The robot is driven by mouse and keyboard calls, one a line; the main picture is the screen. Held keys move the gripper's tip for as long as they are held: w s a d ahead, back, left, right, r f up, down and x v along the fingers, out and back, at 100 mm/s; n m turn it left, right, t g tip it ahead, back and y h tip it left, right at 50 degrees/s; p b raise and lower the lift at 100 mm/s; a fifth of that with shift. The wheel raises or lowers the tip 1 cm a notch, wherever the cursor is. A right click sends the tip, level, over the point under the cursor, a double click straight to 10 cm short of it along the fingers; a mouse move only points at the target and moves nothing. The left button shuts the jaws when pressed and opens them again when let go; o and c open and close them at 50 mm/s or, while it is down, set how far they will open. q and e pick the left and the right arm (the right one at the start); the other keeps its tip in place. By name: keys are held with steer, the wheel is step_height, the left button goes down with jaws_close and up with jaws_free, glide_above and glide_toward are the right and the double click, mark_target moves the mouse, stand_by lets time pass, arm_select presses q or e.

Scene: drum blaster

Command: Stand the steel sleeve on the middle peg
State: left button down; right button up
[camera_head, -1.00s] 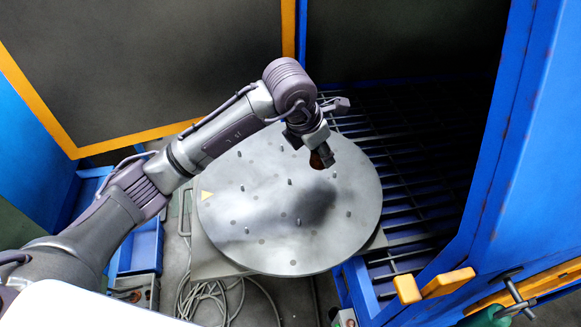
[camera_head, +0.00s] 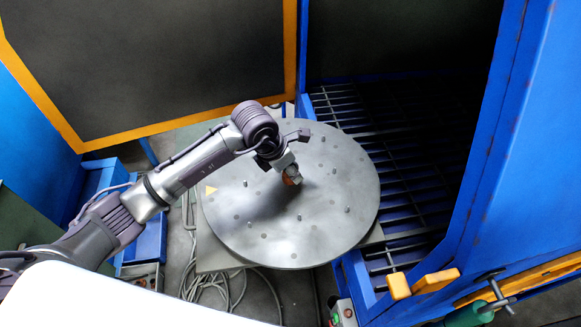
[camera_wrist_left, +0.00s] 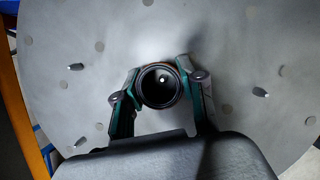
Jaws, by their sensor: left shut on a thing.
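The sleeve is close over the middle of the round grey disc (camera_head: 270,240). I cannot tell whether its lower end is around the peg or above it. My right gripper is not in view.
A dark slatted grate (camera_head: 405,190) and blue cabinet wall (camera_head: 480,190) lie to the right. Cables (camera_head: 215,295) lie on the floor.

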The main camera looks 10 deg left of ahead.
arm_select(q)
steer(key=shift+f, duration=0.1)
steer(key=c, duration=0.7)
jaws_free()
steer(key=shift+r, duration=0.25)
steer(key=b+v, duration=0.2)
steer(key=v, duration=0.9)
steer(key=shift+s+a+r, duration=0.15)
steer(key=shift+r, duration=0.15)
